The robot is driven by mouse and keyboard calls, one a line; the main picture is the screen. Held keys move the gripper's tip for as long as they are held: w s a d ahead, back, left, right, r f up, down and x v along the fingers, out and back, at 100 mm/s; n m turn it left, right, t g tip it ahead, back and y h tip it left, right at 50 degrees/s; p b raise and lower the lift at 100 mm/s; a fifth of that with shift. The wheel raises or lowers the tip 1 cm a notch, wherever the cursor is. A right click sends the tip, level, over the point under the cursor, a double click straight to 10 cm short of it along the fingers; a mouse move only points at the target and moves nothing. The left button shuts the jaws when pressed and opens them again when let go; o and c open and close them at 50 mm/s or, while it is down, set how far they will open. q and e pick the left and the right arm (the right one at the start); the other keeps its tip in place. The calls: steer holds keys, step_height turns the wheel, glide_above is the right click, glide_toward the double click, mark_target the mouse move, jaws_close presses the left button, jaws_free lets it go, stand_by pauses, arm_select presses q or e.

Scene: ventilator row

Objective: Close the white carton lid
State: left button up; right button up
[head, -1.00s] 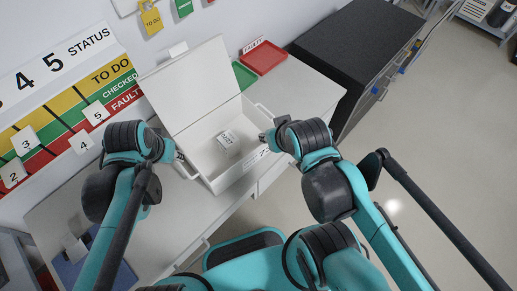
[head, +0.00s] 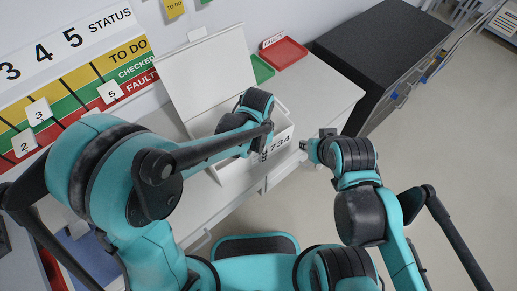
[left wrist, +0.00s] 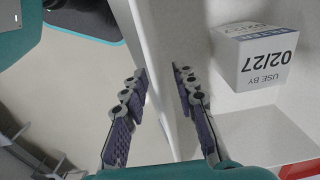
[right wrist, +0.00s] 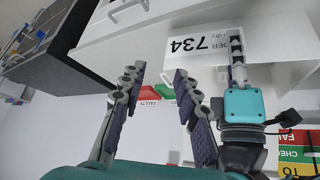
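The white carton (head: 283,137) stands on the counter, its front label showing "734". Its white lid (head: 208,78) stands open, tilted back at the far side. My left gripper (left wrist: 160,75) is open at the carton's front wall, one finger on each side of its rim; I cannot tell if they touch. In the head view my left arm hides these fingers and most of the carton's inside. A small white box marked "02/27" (left wrist: 255,55) is inside the carton. My right gripper (right wrist: 157,80) is open and empty, in front of the carton and apart from it.
A red tray (head: 284,53) and a green tray (head: 262,69) lie behind the carton. A dark-topped cabinet (head: 380,45) stands to the right. A status board (head: 80,75) is on the wall at the left. Open floor lies at the right.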

mark_target(258, 164)
arm_select(q)
steer(key=shift+f+b, duration=0.6)
steer(key=shift+f, duration=1.3)
